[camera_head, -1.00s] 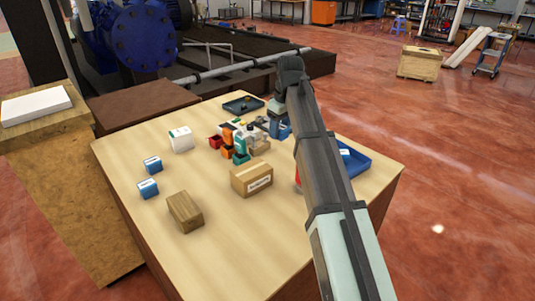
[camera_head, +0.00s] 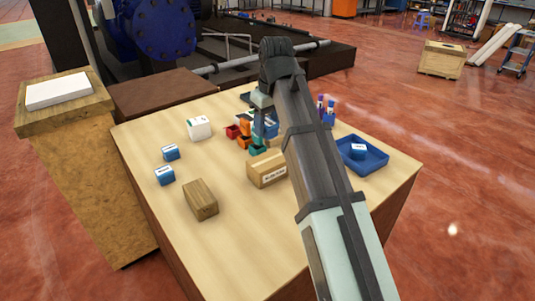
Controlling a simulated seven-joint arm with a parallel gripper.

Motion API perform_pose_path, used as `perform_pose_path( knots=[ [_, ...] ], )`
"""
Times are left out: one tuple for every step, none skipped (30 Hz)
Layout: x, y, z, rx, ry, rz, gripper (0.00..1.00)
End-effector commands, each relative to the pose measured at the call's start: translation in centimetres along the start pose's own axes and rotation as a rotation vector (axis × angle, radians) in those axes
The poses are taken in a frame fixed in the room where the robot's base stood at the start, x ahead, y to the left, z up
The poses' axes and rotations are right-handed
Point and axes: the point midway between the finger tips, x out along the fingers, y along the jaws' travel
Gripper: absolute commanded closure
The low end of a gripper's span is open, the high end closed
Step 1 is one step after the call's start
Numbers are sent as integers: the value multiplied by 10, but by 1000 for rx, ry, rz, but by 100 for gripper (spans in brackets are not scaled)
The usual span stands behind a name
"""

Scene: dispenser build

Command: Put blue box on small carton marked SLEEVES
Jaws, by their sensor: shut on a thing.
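The small tan carton (camera_head: 262,174) stands on the table, partly behind my arm. Its white label is too small to read surely. My gripper (camera_head: 266,134) is beyond the carton, over the group of coloured bins, and points down. It is shut on a blue thing (camera_head: 270,128), which looks like a blue box. The fingertips are small and partly hidden, so I cannot tell its height above the table. Two other blue boxes with white tops, a nearer one (camera_head: 164,176) and a farther one (camera_head: 171,153), stand at the table's left. Another blue box (camera_head: 358,151) sits in the blue tray (camera_head: 377,163).
A brown wooden block (camera_head: 200,200) stands at the front left of the table. Red, orange and green bins (camera_head: 245,139) crowd the space by my gripper. A white carton (camera_head: 199,128) stands behind left. The front of the table is clear.

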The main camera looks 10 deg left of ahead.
Motion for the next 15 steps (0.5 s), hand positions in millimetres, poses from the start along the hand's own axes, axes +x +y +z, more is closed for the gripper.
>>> perform_pose_path(
  knots=[
    [8, -1, 3, 0, -1, 0, 84],
    [13, -1, 4, 0, 0, 0, 84],
    [20, -1, 5, 0, -1, -1, 84],
    [25, -1, 6, 0, -2, -1, 84],
    [30, -1, 6, 0, -2, -1, 84],
    [36, -1, 7, -1, 0, 0, 84],
    [40, -1, 8, -1, -1, 0, 84],
    [44, -1, 8, -1, -1, -1, 84],
    [47, 0, 8, -1, -1, -1, 84],
    [48, 0, 8, -1, 0, 0, 84],
    [50, 0, 8, -1, 0, 0, 84],
    [52, 0, 8, -1, 1, 0, 84],
    [53, 0, 8, -1, 1, 0, 84],
    [56, 0, 9, -1, 1, 0, 84],
    [60, 0, 10, -1, 1, 0, 84]
  ],
)
